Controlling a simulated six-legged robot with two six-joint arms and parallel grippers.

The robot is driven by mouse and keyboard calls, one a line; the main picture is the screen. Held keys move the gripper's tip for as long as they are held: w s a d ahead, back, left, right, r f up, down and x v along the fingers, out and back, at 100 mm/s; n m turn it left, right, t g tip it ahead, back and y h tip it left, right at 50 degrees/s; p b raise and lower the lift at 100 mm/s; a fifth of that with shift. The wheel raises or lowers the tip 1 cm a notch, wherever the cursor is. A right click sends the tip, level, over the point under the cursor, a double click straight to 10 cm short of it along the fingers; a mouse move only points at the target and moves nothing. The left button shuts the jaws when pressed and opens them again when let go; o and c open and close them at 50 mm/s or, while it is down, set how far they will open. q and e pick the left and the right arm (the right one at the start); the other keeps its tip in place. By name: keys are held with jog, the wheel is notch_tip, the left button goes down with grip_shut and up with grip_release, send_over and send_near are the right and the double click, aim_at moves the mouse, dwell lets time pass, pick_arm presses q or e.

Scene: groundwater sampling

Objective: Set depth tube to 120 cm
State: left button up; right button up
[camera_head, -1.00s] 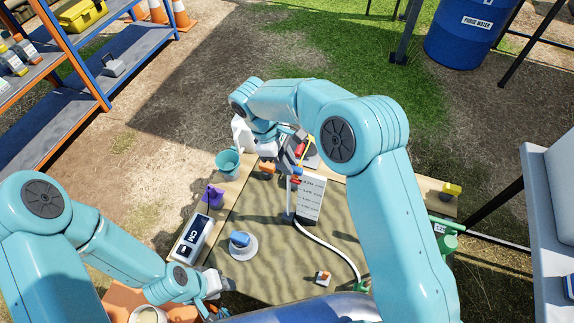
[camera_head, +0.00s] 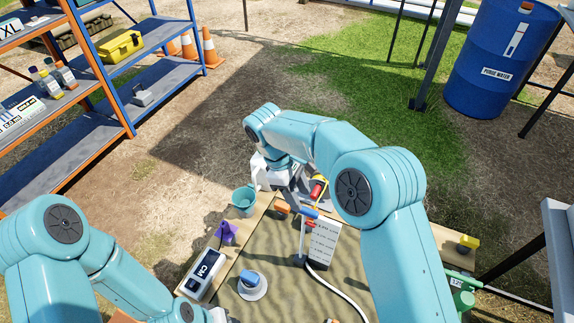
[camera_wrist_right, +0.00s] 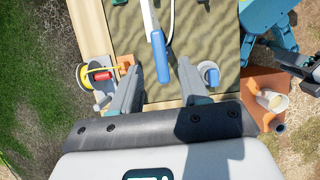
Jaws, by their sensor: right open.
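A pale upright tube (camera_head: 302,240) with a blue grip at its top (camera_head: 308,213) stands on the sandy bench beside a white scale board (camera_head: 323,240) with printed lines. A red piece (camera_head: 310,224) sits by the tube, below the blue grip. My right gripper (camera_head: 293,199) is close to the blue grip. In the right wrist view, my right gripper (camera_wrist_right: 157,76) is open, and the blue grip (camera_wrist_right: 158,55) lies between and just beyond its fingertips, not clamped. The board's numbers are too small to read. My left gripper is mostly cut off at the bottom of the head view.
A white meter (camera_head: 204,271), a purple object (camera_head: 227,232) and a teal bucket (camera_head: 244,201) line the left side. A blue-topped white dish (camera_head: 252,285) sits on the sand. A white hose (camera_head: 340,290) curves right of the tube. A red-and-yellow reel (camera_head: 318,187) is behind.

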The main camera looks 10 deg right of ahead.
jog(key=p+v, duration=0.3)
jog(key=v, duration=0.9)
jog(key=shift+r, duration=0.2)
jog(key=shift+a, duration=0.1)
